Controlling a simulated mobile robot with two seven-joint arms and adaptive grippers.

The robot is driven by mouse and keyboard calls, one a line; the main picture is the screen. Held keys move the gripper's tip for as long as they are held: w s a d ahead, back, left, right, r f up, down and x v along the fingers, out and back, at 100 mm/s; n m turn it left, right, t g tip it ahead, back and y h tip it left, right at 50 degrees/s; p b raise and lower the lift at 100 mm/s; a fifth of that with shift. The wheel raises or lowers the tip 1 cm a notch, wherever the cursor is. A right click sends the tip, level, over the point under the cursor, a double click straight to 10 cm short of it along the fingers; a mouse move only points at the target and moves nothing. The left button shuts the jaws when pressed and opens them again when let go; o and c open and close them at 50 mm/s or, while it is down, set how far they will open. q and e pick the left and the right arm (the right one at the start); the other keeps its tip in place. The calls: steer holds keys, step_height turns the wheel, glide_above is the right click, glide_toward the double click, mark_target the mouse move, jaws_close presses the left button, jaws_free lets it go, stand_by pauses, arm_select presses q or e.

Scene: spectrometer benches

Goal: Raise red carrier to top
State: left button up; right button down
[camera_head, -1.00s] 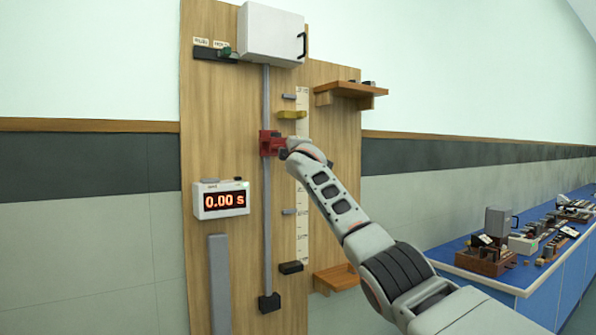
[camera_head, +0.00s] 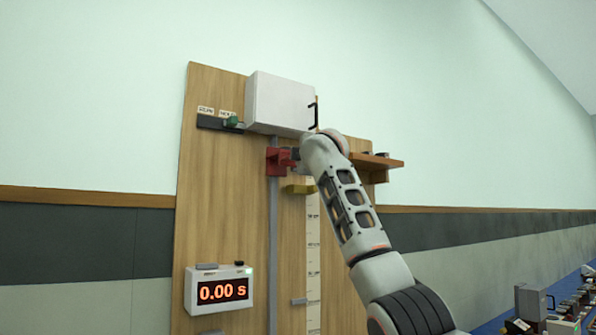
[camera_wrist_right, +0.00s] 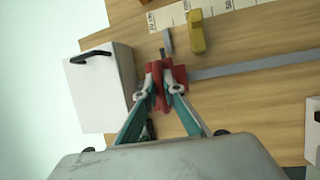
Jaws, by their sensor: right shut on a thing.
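The red carrier (camera_head: 279,161) sits on the grey vertical rail (camera_head: 273,230), just below the white box (camera_head: 279,103) at the rail's upper end. My right gripper (camera_wrist_right: 161,88) is shut on the red carrier (camera_wrist_right: 178,77), which shows between its teal-sided fingers in the wrist view. The white box (camera_wrist_right: 98,88) is close beside the gripper there, with a small gap to the carrier. In the head view my right arm comes in from the lower right and hides most of the gripper. My left gripper is not in view.
A yellow block (camera_head: 300,189) sits beside the rail at the pale scale (camera_head: 313,245). A wooden shelf (camera_head: 376,162) juts out right of my arm. A timer (camera_head: 219,290) reading 0.00 s is at the lower left. A dark switch strip (camera_head: 217,123) is left of the box.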

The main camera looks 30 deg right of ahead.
steer(key=shift+s+r, duration=0.25)
steer(key=shift+r, duration=0.3)
steer(key=c, duration=2.5)
jaws_free()
steer(key=o, duration=0.4)
steer(key=shift+w, duration=0.1)
steer(key=shift+c, duration=0.2)
steer(key=shift+w+f, duration=0.1)
steer(key=shift+f, duration=0.05)
steer(key=shift+f, duration=0.1)
steer(key=shift+a, duration=0.1)
steer(key=v, duration=1.2)
